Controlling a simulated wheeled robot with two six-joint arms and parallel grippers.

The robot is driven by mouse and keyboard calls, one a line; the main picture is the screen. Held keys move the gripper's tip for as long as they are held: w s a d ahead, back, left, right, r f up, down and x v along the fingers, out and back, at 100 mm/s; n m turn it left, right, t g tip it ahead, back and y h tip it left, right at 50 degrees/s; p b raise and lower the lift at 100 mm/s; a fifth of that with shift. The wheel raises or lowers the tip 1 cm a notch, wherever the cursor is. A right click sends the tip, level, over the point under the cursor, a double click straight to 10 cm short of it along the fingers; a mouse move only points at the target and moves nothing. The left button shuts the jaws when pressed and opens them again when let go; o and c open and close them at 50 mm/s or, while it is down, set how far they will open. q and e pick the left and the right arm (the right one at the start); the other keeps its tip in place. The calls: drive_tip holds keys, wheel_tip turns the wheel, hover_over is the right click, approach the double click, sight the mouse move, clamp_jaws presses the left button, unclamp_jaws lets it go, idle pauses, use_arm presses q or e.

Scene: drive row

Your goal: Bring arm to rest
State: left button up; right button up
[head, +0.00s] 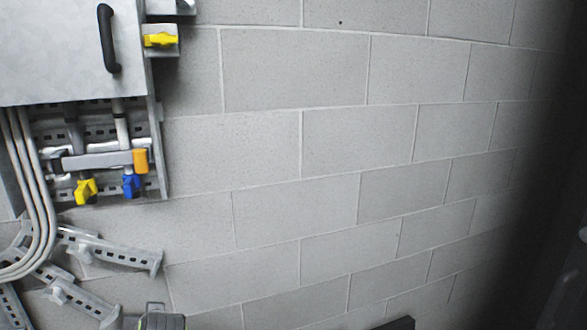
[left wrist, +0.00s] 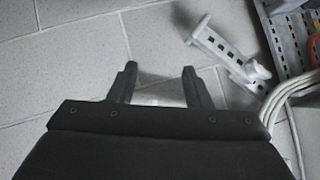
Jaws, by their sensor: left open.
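My left gripper (left wrist: 159,69) shows in the left wrist view with its two dark fingers apart. Nothing is between them except the pale block wall behind. A slotted metal bracket (left wrist: 222,48) is to the right of the fingers, apart from them. I cannot make out the left gripper's fingers in the head view. My right gripper is not in view.
In the head view, a grey cabinet (head: 60,50) with a black handle (head: 108,38) is at upper left. Below it are yellow (head: 86,191) and blue (head: 131,186) valve handles, curved pale pipes (head: 42,215) and slotted brackets (head: 112,252). The block wall (head: 330,150) is bare to the right.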

use_arm(q)
drive_tip(key=s+a+f+m+g+h, duration=0.1)
drive_tip(key=s+a+f+g+h, duration=0.1)
drive_tip(key=s+f, duration=1.05)
drive_tip(key=s+d+f+m+g+h, duration=0.1)
drive_tip(key=s+h, duration=0.1)
drive_tip(key=s, duration=0.8)
drive_tip(key=s+d+f+g+h, duration=0.1)
drive_tip(key=s+g, duration=0.1)
drive_tip(key=s, duration=0.8)
wheel_tip(320, 180, down, 27)
drive_tip(key=a+g, duration=0.1)
drive_tip(key=a, duration=0.1)
drive_tip(key=s+d+f+g, duration=0.1)
drive_tip(key=s+f, duration=1.3)
drive_tip(key=s, duration=0.1)
drive_tip(key=shift+d+h, duration=0.35)
drive_tip(key=shift+h, duration=0.05)
